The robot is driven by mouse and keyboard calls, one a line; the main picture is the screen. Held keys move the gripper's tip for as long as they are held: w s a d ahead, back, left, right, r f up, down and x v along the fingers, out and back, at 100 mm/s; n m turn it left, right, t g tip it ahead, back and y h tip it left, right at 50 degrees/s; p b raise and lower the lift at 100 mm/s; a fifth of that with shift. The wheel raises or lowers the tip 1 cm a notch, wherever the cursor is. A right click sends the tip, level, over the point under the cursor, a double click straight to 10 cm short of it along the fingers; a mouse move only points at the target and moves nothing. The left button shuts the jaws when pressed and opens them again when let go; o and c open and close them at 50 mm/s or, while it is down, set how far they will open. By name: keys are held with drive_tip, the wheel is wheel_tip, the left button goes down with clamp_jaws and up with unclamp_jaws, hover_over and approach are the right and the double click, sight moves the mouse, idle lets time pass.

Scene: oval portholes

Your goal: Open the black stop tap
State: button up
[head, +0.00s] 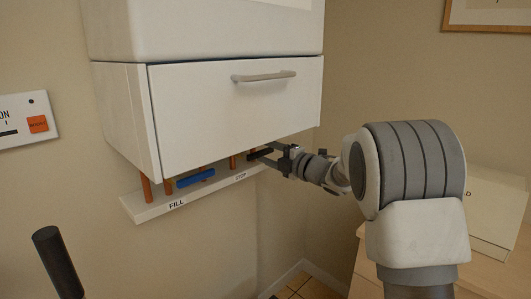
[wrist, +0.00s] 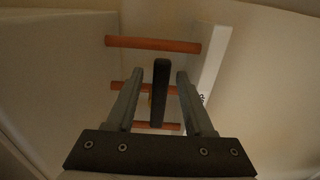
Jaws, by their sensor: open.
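The black stop tap (head: 259,154) is a dark lever under the white cabinet, above the label reading STOP, at the right end of the white strip. In the wrist view the black lever (wrist: 160,92) stands between the two fingers of my gripper (wrist: 156,80), apart from both. My gripper (head: 272,155) reaches in from the right in the head view. It is open around the lever and not closed on it. The tap's body is mostly hidden by the fingers.
A blue tap lever (head: 195,177) sits to the left above the FILL label on the white strip (head: 150,208). Copper pipes (head: 147,188) rise into the white cabinet (head: 230,110) just above. A switch panel (head: 25,120) is on the left wall. A wooden cabinet (head: 372,270) stands at right.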

clamp_jaws()
idle(1.3)
